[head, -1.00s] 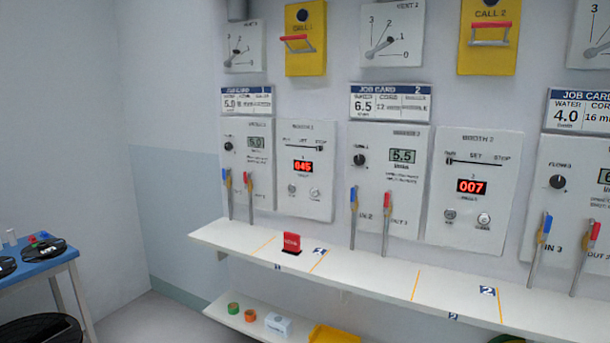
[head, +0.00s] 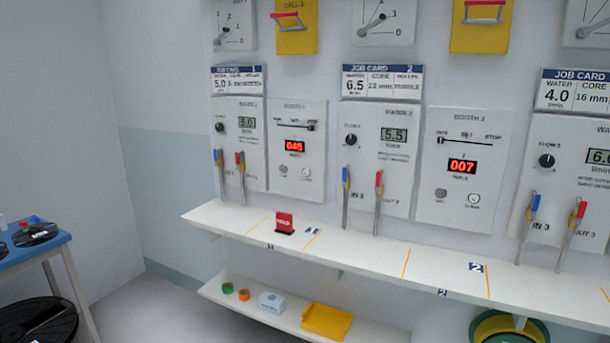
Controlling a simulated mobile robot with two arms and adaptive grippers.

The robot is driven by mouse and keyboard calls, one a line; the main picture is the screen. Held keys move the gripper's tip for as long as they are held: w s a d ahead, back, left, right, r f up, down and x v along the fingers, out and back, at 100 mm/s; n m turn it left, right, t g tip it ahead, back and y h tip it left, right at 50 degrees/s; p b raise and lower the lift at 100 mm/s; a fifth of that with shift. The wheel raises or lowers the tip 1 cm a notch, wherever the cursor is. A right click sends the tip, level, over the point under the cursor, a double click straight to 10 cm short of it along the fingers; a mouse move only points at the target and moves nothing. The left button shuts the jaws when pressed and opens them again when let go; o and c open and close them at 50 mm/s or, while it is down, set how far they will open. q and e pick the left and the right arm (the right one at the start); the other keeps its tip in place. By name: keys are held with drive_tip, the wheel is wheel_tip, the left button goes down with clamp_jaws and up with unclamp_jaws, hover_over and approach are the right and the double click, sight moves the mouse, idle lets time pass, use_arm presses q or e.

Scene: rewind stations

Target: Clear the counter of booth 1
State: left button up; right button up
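The counter (head: 370,253) is a long white shelf along the wall, marked off by yellow lines and number labels. A red sign (head: 284,223) on a dark foot stands upright in the section labelled 1, under the booth 1 panel (head: 297,150), whose red display seems to read 045. Blue-handled and red-handled levers or hoses (head: 220,172) hang at the left of that panel, down to the counter. Nothing else stands on the counter's booth 1 section. Neither of my grippers is in view.
A lower shelf (head: 375,333) holds green and orange rolls (head: 236,291), a white box (head: 271,302) and a yellow folded item (head: 327,321). A blue table (head: 32,251) with dark reels is at left. A green and yellow reel (head: 508,328) sits low at right.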

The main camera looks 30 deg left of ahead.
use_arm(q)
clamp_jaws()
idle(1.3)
